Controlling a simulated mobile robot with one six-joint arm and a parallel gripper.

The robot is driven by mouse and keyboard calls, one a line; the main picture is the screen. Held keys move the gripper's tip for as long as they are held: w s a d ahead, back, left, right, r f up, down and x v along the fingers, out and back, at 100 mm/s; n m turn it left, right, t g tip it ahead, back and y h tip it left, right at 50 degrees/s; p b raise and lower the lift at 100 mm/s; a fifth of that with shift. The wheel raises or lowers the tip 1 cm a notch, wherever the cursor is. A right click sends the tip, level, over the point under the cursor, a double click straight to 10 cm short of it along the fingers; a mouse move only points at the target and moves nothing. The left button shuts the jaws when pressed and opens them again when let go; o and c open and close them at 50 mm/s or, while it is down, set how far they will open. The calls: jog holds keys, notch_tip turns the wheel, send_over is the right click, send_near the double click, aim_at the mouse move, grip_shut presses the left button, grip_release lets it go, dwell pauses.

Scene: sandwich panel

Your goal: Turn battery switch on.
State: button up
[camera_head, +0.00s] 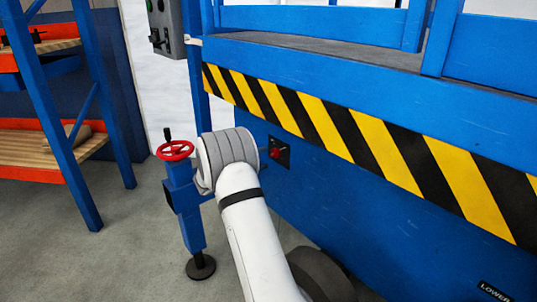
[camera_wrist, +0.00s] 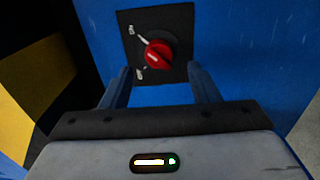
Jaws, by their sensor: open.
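The battery switch is a round red knob (camera_wrist: 158,54) on a black square plate (camera_wrist: 180,22) set in a blue panel. White markings stand at two spots on the plate to the left of the knob; the lettering is too blurred to read surely. In the head view the red knob (camera_head: 275,153) shows small on its dark plate, just right of my arm's wrist. My gripper (camera_wrist: 160,82) is open, its two fingers apart and pointing toward the plate. The knob appears between and beyond the fingertips. I cannot tell the exact gap. In the head view my arm hides the gripper.
The blue machine (camera_head: 350,220) has a yellow-black striped edge (camera_head: 310,118) overhanging above the switch. A blue jack post with a red handwheel (camera_head: 175,150) stands left of my arm. A shelf rack (camera_head: 60,110) is farther left. A grey control box (camera_head: 165,25) is above.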

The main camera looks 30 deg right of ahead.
jog(key=shift+s+a+p, duration=0.15)
jog(key=shift+a+p, duration=0.05)
jog(key=shift+a, duration=0.65)
jog(key=shift+s+a+p, duration=0.1)
jog(key=shift+a+p, duration=0.05)
jog(key=shift+a, duration=0.65)
jog(key=s+a+r+m+g+y+p, duration=0.1)
jog(key=s+a+r+g+y+p, duration=0.2)
jog(key=s+r+p, duration=0.7)
jog(key=s+a+r+g+y+p, duration=0.1)
jog(key=s+a+r+y+p, duration=0.25)
jog(key=s+r+p, duration=0.6)
jog(key=s+a+r+t+y+p, duration=0.2)
jog(key=s+a+r+y+p, duration=0.3)
jog(key=s+a+r+p, duration=0.4)
jog(key=s+a+r+t+y+p, duration=0.2)
jog(key=s+a+r+y+p, duration=0.4)
jog(key=r, duration=0.8)
jog(key=s+a+p, duration=0.3)
jog(key=shift+w, duration=0.1)
